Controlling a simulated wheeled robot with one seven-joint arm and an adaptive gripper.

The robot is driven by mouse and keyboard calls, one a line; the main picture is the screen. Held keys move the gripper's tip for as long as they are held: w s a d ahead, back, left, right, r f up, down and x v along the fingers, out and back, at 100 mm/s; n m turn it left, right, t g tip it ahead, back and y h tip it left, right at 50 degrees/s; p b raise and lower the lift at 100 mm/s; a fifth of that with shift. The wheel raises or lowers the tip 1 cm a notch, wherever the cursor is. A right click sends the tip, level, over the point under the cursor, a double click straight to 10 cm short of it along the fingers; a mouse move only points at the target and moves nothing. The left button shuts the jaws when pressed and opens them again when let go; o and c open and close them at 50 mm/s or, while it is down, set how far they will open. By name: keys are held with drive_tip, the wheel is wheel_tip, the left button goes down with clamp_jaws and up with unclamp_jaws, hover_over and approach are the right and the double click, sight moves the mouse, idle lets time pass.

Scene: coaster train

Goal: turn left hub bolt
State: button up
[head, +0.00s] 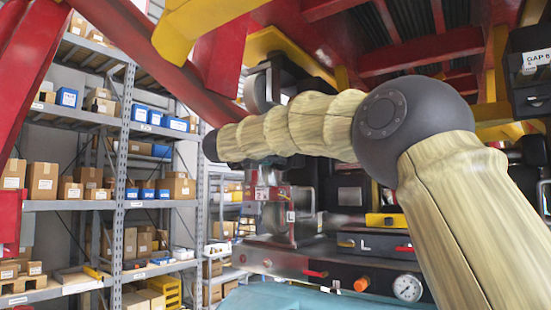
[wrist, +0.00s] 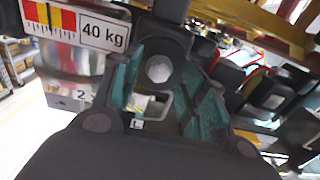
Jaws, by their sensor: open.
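In the wrist view my gripper (wrist: 162,85) is open, its two teal-padded fingers spread to the left and right. A round grey bolt head (wrist: 158,68) on a dark mount shows between the fingers. I cannot tell whether either finger touches it. A small white label with "L" (wrist: 136,124) shows below the bolt, between the fingers. In the head view my arm crosses in front of the machinery, and I cannot make out the gripper or the bolt there. A panel label "L" (head: 364,244) shows below the arm.
A "40 kg" plate (wrist: 103,31) with a coloured scale is close on the left in the wrist view. In the head view, red and yellow beams (head: 205,28) hang overhead. A pressure gauge (head: 407,288) sits low on the panel. Shelves of boxes (head: 125,150) stand at left.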

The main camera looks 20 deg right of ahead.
drive_tip(key=v, duration=1)
drive_tip(key=shift+s+a, duration=0.2)
drive_tip(key=shift+s, duration=0.05)
drive_tip(key=shift+r, duration=0.1)
